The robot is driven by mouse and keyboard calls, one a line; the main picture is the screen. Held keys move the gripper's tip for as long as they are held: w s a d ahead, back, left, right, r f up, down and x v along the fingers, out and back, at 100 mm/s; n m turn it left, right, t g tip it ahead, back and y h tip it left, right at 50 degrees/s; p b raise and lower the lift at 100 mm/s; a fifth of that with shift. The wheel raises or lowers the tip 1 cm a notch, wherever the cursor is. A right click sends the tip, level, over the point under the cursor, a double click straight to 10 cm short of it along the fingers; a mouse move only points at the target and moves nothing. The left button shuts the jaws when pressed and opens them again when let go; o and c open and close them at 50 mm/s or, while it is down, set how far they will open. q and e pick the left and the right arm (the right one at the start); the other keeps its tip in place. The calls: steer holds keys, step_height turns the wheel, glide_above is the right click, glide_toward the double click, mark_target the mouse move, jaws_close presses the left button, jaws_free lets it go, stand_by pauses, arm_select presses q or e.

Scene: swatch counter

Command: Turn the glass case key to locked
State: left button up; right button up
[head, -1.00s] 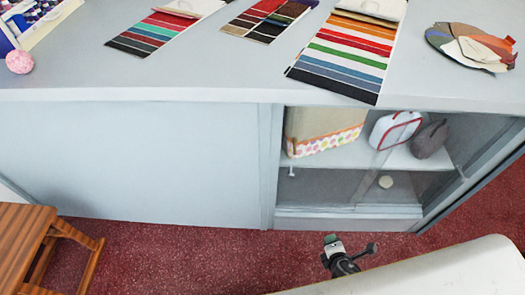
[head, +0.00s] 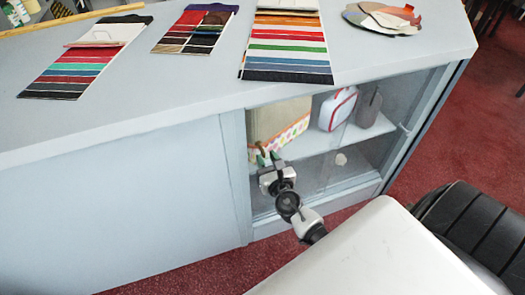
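The glass case (head: 233,165) is built into the right part of the counter front, with glass panes and a shelf inside. My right gripper (head: 264,158), with greenish fingertips, is at the left part of the glass, close to the case's left frame post. The key is not clearly visible; the gripper covers the area where it would show. I cannot tell whether the fingers touch or hold it, or whether they are open or shut. My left gripper is not in view.
Inside the case stand a tan box with a dotted edge (head: 275,120), a white case with red trim (head: 337,108) and a dark grey bag (head: 368,108). Fabric swatch cards (head: 290,50) lie on the counter top (head: 190,85). Red carpet (head: 455,135) is open at the right.

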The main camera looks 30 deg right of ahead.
mark_target(264, 155)
steer(key=shift+x, duration=1.2)
steer(key=shift+w+d, duration=0.1)
steer(key=shift+w, duration=0.3)
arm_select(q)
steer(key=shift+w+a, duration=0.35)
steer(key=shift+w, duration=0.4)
arm_select(e)
jaws_close()
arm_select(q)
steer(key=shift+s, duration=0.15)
